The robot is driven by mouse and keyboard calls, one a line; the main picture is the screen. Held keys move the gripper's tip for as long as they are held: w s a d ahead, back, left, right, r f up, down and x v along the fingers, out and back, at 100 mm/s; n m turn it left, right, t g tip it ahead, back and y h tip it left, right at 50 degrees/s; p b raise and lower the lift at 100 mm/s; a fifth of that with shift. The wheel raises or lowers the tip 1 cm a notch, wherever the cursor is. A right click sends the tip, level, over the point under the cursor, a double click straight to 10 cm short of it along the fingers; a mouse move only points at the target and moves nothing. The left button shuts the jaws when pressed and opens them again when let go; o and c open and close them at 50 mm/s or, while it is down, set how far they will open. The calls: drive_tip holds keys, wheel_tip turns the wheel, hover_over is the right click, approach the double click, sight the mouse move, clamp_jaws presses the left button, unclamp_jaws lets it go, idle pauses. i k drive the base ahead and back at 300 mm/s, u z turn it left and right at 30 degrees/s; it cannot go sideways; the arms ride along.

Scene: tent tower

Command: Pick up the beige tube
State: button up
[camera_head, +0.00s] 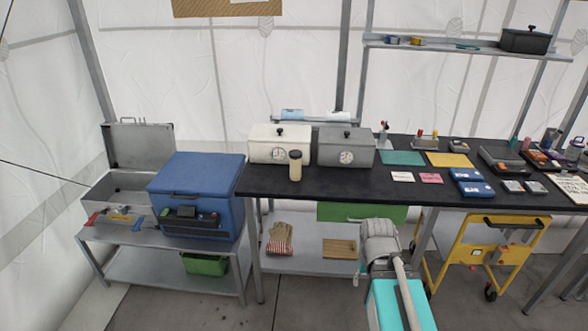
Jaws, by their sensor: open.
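The beige tube (295,167) stands upright near the front edge of the black-topped table (330,182), towards its left end. It is a beige cylinder with a dark lid. It stands in front of a white box (266,144) and a grey box (345,147), apart from my arm. My grey arm parts and turquoise body show at the bottom, right of the tube and below the table edge. I cannot make out my gripper's fingers.
Cards and pads, including a green pad (402,158), lie to the tube's right. A blue cooler (197,185) stands left of the table on a lower metal bench (160,238). A yellow cart (490,250) stands under the table's right side. The tabletop left of the tube is clear.

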sight(295, 165)
drive_tip(key=z, duration=0.05)
drive_tip(key=i, duration=1)
